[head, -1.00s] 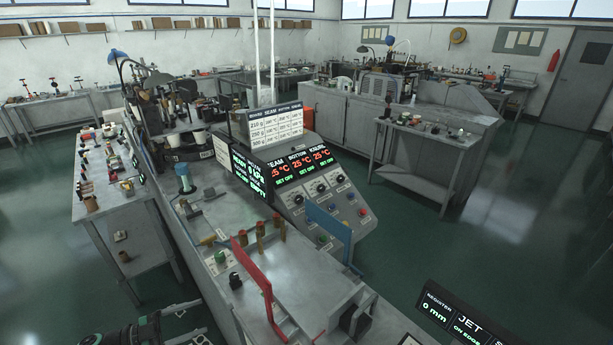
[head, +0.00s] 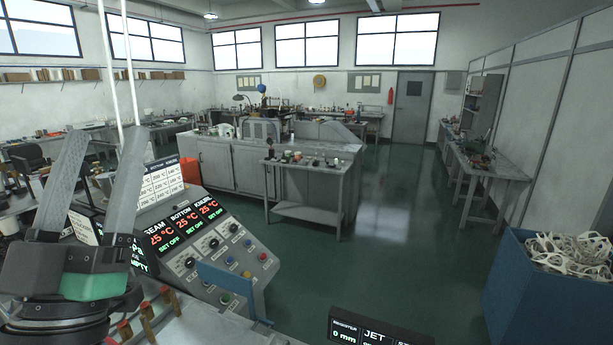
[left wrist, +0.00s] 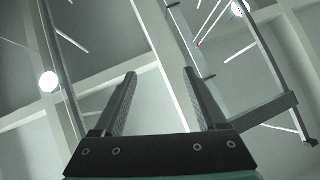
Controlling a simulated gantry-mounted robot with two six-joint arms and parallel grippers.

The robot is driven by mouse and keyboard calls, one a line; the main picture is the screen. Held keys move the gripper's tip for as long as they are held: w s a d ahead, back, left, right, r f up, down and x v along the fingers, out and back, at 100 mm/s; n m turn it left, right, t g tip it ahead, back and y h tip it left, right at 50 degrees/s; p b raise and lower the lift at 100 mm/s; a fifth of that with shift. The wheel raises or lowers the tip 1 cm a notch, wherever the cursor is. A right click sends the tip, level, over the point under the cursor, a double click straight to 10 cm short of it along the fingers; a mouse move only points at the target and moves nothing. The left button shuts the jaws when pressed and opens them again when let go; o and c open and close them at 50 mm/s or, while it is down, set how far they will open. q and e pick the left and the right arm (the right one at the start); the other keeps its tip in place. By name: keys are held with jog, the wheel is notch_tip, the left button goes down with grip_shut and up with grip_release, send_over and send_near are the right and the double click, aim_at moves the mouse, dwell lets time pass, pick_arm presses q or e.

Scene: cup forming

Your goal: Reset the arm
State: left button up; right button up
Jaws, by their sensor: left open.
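My left gripper (head: 98,185) stands upright at the left of the head view, its two grey fingers pointing up and spread apart with nothing between them. It is in front of the left part of the control console (head: 205,240). In the left wrist view the same two fingers (left wrist: 158,95) are apart and empty, with only ceiling and frame bars behind them. My right gripper is in neither view.
The console shows seam, bottom and knurl readouts of 25 °C. A blue lever (head: 228,285) stands at its front. A blue bin (head: 530,300) of white pieces is at the right. A grey cabinet (head: 230,168) stands behind; open green floor (head: 400,230) lies between.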

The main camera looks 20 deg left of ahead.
pick_arm(q)
jog(key=s+d+r+m+h+p, duration=0.1)
jog(key=s+d+m+h, duration=0.15)
jog(key=d+h, duration=0.25)
jog(key=s+d+r+m+h+p, duration=0.1)
jog(key=d+r+m+h, duration=0.15)
jog(key=d+h, duration=0.25)
notch_tip(320, 180, up, 18)
jog(key=p, duration=1.8)
jog(key=shift+w+a+f+p, duration=0.15)
jog(key=shift+w+a+p, duration=0.1)
jog(key=shift+w+p, duration=0.05)
